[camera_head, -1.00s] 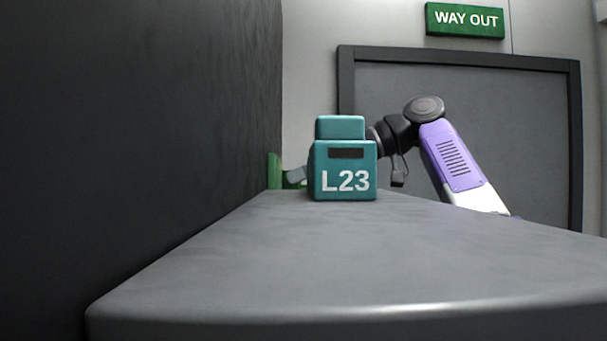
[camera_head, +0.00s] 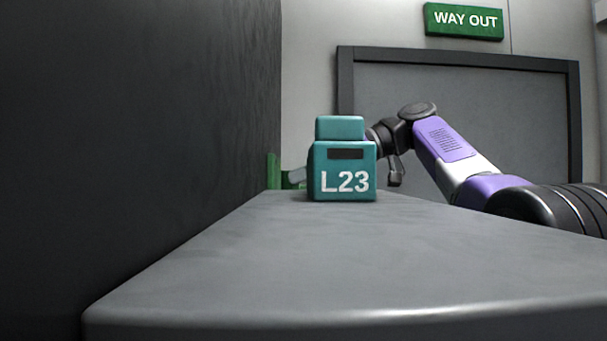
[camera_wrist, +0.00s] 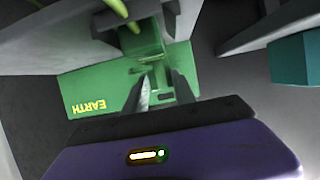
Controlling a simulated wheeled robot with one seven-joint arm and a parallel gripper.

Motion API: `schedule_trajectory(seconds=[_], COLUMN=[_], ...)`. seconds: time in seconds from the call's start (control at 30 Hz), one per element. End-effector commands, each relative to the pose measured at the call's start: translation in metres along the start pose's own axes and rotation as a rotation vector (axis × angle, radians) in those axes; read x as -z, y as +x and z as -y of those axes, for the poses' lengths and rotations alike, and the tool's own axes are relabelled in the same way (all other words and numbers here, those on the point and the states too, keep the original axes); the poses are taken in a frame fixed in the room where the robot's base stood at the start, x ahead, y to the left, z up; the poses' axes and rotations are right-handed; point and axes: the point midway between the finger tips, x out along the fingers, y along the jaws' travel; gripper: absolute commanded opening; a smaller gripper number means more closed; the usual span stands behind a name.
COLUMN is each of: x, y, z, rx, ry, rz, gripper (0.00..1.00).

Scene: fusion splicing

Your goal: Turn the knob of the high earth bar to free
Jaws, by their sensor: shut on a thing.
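A green earth bar plate (camera_wrist: 85,85) with yellow EARTH lettering fills the middle of the wrist view. Its knob (camera_wrist: 161,84) is a small green part between my two dark fingers. My gripper (camera_wrist: 158,92) is shut on this knob, with one finger on each side. How far the knob is turned cannot be told. In the head view, the green bar (camera_head: 272,170) stands by the dark wall at the far end of the grey surface. My gripper is mostly hidden there behind the teal box.
The teal box (camera_head: 344,181) marked L23 stands on the grey worktop (camera_head: 340,260), in front of my arm's end. A dark wall (camera_head: 140,130) borders the left. A yellow-green cable (camera_wrist: 120,12) runs above the plate. The worktop's front is clear.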

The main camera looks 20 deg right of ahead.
Motion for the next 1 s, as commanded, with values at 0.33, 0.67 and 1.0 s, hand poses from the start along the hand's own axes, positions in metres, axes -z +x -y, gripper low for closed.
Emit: schedule_trajectory(seconds=[0.33,0.67,1.0], x=[0.0001,-0.0002,-0.0006], y=[-0.0004,0.0004,-0.0028], z=[-0.0006,-0.0003,-0.0056], rx=[-0.002,-0.001,-0.054], ry=[0.0,0.0,0.018], rz=[-0.001,-0.001,0.003], gripper=[0.54,0.54,0.54])
